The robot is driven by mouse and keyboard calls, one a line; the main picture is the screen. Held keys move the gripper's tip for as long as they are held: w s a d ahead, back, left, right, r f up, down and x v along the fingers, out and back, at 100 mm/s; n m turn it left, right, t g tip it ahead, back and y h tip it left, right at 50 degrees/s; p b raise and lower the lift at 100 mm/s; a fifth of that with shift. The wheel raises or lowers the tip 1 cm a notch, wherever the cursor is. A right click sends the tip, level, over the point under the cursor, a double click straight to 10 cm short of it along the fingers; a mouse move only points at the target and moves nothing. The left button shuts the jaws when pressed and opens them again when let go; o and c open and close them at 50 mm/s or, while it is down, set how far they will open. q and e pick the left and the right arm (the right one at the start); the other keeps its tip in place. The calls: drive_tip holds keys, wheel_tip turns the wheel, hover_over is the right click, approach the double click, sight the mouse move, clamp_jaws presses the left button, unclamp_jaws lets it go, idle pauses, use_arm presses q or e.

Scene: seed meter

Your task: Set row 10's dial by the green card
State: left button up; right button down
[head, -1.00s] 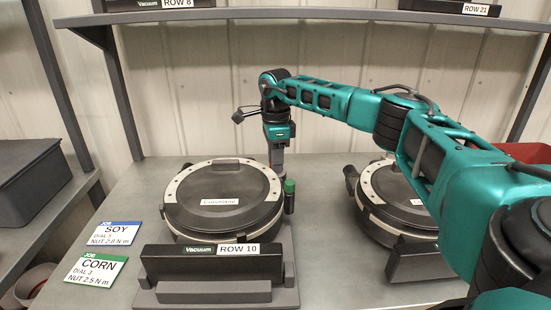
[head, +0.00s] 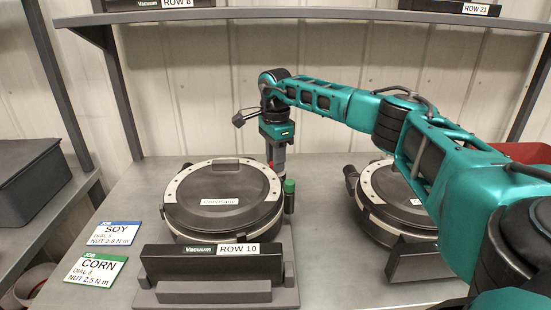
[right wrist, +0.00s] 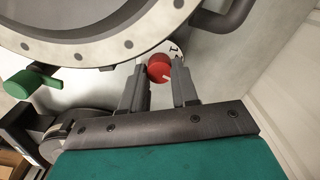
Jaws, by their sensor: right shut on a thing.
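The row 10 seed meter (head: 222,200) is a round black housing with a pale rim, behind a plate reading ROW 10 (head: 239,249). My right gripper (head: 276,160) points down at its back right edge. In the right wrist view, it is shut on a red dial knob (right wrist: 159,69), beside a pale scale (right wrist: 175,49) that is partly hidden; its setting cannot be read. The green card (head: 90,271) reads CORN, DIAL 3, NUT 2.5 N m. A blue SOY card (head: 112,234) lies behind it. My left gripper is not in view.
A green-capped handle (head: 289,196) stands at the meter's right edge and shows in the right wrist view (right wrist: 32,84). A second meter (head: 398,195) stands to the right, partly behind my right arm. A shelf (head: 300,14) crosses above. A grey bin (head: 30,182) is at left.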

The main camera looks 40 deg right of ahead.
drive_tip(key=shift+n, duration=1.3)
drive_tip(key=c, duration=0.8)
unclamp_jaws()
drive_tip(key=shift+c, duration=0.2)
drive_tip(key=shift+r, duration=0.1)
wheel_tip(320, 180, up, 7)
drive_tip(key=shift+r, duration=0.2)
